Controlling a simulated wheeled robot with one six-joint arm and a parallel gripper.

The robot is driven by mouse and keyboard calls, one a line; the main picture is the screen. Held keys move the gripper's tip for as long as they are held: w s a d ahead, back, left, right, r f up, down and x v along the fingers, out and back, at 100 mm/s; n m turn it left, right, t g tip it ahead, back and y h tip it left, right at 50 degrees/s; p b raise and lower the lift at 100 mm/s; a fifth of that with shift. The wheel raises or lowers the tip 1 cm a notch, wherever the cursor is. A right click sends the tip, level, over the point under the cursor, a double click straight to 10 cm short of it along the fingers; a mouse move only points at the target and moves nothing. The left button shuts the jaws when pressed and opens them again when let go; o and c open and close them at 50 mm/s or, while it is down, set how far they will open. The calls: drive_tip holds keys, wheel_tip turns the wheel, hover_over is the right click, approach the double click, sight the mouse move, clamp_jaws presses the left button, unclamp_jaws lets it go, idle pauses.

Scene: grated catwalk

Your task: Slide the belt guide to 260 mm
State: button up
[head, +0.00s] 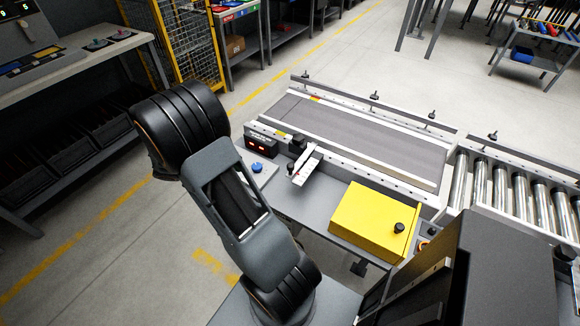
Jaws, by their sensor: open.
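The conveyor belt (350,130) is a flat dark grey band in a pale frame, across the middle right. A long pale rail (385,164), which looks like the belt guide, runs along the belt's near side. A white bracket with small marks (305,167) and a black knob (297,143) stick out from the near side of the conveyor. The marks are too small to read. A small black box with a red display (261,144) stands at the conveyor's near left end; its digits are not legible. My arm rises in front at left, bent; my gripper is not in view.
A yellow box (368,220) with a black knob sits on the grey side table, right of the bracket. A blue knob (257,167) is left of the bracket. Steel rollers (505,190) continue at right. A workbench (75,60) stands at left. Open floor lies behind.

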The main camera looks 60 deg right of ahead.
sight(291, 165)
drive_tip(key=w+d+f+n+g+h, duration=0.1)
drive_tip(key=d+f+n+g+h, duration=0.2)
drive_tip(key=d+f+h, duration=0.15)
drive_tip(key=x, duration=0.4)
drive_tip(key=p+x, duration=0.1)
drive_tip(key=x, duration=0.9)
drive_tip(key=shift+d+f, duration=0.25)
drive_tip(key=shift+d, duration=0.05)
drive_tip(key=shift+w, duration=0.1)
clamp_jaws()
